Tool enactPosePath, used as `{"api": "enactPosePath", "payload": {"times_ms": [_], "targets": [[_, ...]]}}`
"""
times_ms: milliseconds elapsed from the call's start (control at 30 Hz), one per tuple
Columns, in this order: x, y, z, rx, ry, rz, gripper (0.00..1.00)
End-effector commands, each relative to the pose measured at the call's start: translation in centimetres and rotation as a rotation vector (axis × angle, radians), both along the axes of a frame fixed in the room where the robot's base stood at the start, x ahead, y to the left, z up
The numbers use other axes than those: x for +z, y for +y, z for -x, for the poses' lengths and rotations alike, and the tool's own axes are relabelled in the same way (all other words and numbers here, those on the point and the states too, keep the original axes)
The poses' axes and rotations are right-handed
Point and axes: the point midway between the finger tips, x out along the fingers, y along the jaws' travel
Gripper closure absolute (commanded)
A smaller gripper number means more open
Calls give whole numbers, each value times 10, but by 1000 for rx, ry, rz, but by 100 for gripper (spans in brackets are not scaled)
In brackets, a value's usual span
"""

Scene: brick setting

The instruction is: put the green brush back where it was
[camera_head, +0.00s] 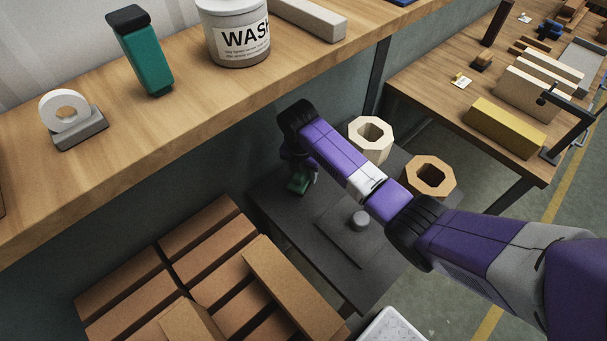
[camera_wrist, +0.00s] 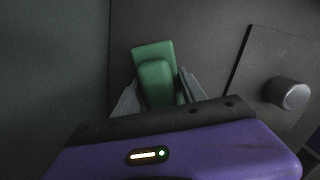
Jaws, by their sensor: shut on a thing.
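The green brush (camera_wrist: 155,70) is between the two grey fingers of my gripper (camera_wrist: 158,95) in the wrist view. In the head view a little of the green brush (camera_head: 299,184) shows under the end of my arm, low over the left part of the dark table (camera_head: 275,212). My gripper is shut on it. Its underside is hidden, so I cannot tell whether it touches the table top.
On the dark table are a flat plate with a round grey knob (camera_head: 360,220), a cream hollow block (camera_head: 370,138) and a tan one (camera_head: 430,178). A wooden shelf (camera_head: 215,95) overhangs at left, with a teal black-topped object (camera_head: 143,60). Bricks (camera_head: 215,270) are stacked in front.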

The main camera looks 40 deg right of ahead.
Motion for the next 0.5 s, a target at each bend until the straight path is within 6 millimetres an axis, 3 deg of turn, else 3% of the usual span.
{"api": "enactPosePath", "payload": {"times_ms": [100, 500], "targets": [[-11, 0, 0, 0, 0, 0, 100], [-16, 0, 0, 0, -1, 1, 100]]}}
